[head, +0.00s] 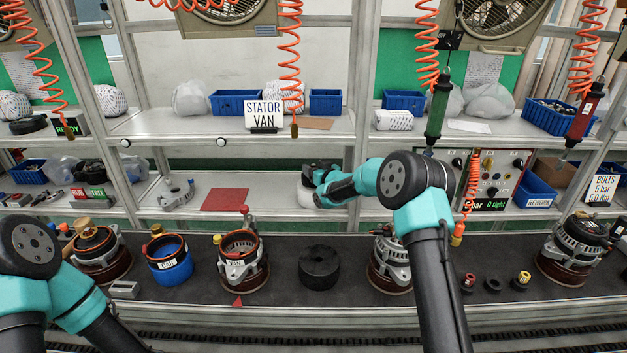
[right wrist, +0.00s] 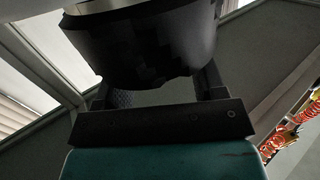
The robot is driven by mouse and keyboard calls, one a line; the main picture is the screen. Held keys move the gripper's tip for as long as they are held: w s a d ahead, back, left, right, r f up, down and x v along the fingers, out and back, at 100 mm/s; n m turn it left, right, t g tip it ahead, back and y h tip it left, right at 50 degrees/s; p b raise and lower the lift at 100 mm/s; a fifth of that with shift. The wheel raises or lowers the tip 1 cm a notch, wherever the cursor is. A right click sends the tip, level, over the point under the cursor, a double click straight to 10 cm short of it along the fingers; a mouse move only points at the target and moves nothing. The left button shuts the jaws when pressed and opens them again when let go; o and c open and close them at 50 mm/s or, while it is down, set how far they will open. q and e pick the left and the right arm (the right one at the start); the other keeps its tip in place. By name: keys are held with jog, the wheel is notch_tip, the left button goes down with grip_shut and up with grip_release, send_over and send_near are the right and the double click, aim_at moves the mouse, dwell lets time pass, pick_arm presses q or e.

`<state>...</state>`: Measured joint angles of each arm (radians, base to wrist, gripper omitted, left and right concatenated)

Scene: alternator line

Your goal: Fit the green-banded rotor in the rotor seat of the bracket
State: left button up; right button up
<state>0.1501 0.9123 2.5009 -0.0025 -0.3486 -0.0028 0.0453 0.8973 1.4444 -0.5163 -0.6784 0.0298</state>
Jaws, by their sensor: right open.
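My right gripper (head: 318,174) is over the lower shelf, seen from behind and partly hidden by its own wrist. In the right wrist view the gripper (right wrist: 156,88) is open, with a dark rounded body (right wrist: 145,45) with a pale top edge close in front of and between its fingers; I cannot tell if they touch. No green band shows, so I cannot tell which part is the rotor. A silver bracket (head: 243,268) stands on the belt around the copper-coloured VAN stator (head: 238,244). Its rotor seat cannot be made out. My left gripper is out of view.
A blue CAR housing (head: 168,265) and a black cylinder (head: 319,267) stand on the dark belt. My right forearm partly hides another alternator (head: 388,262). A red mat (head: 225,199) lies on the lower shelf. Orange coiled hoses (head: 289,50) hang from above.

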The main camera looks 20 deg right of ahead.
grip_shut()
dwell(0.7)
jog(key=shift+r, duration=0.35)
